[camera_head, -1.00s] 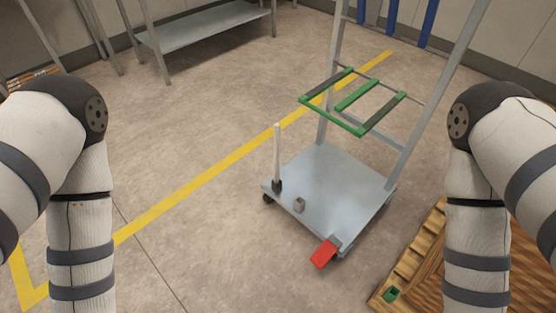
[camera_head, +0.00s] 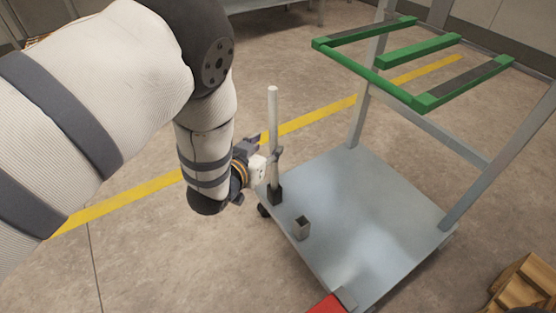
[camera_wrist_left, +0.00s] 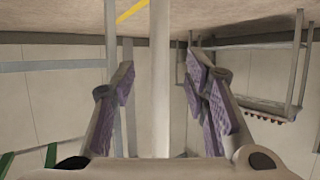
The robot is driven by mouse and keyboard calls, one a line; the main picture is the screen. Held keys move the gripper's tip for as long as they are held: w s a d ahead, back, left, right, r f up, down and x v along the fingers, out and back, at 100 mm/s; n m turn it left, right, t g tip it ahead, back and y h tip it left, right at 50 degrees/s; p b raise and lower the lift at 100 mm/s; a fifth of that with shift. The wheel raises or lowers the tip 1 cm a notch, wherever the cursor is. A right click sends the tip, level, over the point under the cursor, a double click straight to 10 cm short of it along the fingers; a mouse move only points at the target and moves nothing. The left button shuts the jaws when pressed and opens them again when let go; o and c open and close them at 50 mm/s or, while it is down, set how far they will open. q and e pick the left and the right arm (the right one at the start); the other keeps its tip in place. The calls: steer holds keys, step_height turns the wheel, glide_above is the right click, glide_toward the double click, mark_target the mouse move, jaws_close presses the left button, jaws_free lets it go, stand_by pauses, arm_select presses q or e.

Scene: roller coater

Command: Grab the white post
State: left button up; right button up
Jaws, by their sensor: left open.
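The white post (camera_head: 273,120) stands upright in a dark socket at the left corner of the grey cart platform (camera_head: 365,215). My left gripper (camera_head: 272,155) is at the post, around its lower half. In the left wrist view the post (camera_wrist_left: 160,80) runs up between the two purple-padded fingers of the open left gripper (camera_wrist_left: 165,85). My right gripper is not in view.
An empty short socket (camera_head: 301,227) stands on the platform beside the post. A green frame (camera_head: 420,60) is fixed higher on the cart's uprights. A red piece (camera_head: 327,304) is at the near edge. A wooden pallet (camera_head: 525,285) lies at lower right.

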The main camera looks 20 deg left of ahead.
mark_target(272, 145)
arm_select(q)
steer(key=b+x, duration=0.1)
steer(key=x, duration=0.1)
steer(key=b+x, duration=0.1)
steer(key=x, duration=0.1)
steer(key=shift+w+f+b, duration=0.25)
steer(key=shift+f+b, duration=0.15)
steer(key=shift+f, duration=0.1)
steer(key=shift+w, duration=0.35)
steer(key=shift+r, duration=0.15)
jaws_close()
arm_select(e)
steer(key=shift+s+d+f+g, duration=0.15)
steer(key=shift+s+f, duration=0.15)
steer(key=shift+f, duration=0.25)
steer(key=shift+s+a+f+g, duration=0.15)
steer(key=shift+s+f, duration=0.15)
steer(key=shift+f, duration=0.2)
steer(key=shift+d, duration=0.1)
